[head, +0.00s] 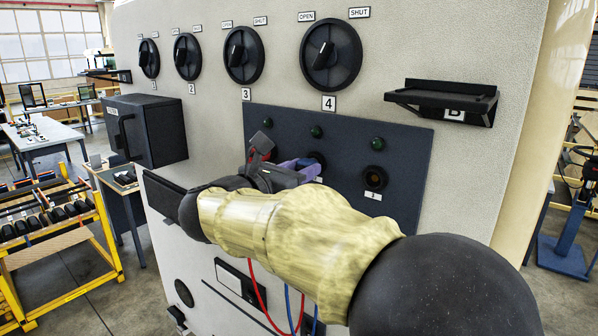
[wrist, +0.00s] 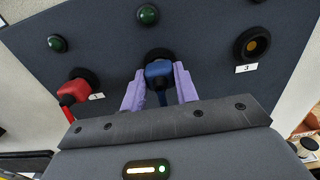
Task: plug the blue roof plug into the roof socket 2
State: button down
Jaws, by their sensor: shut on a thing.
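My gripper (wrist: 158,76) is shut on the blue roof plug (wrist: 160,72), with one purple finger on each side of it. The plug's front end is at the black ring of the middle socket (wrist: 157,54), which lies between the sockets labelled 1 and 3. It lines up with the ring, but I cannot tell how deep it sits. The middle socket's label is hidden in the wrist view. In the head view my gripper (head: 304,167) reaches the middle socket (head: 317,158) and the blue plug is mostly hidden.
A red plug (wrist: 75,88) sits at socket 1, left of my gripper. Socket 3 (wrist: 252,44) on the right is empty. Green lamps (wrist: 148,14) are above the sockets. A shelf marked B (head: 443,98) juts out at upper right. Red and blue cables (head: 289,305) hang below my arm.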

jog(key=shift+w+d, duration=0.1)
jog(key=c, duration=1)
grip_release()
jog(key=b+v, duration=0.8)
jog(key=v, duration=0.9)
jog(key=shift+f, duration=0.1)
jog(key=o, duration=1)
jog(key=shift+a, duration=0.25)
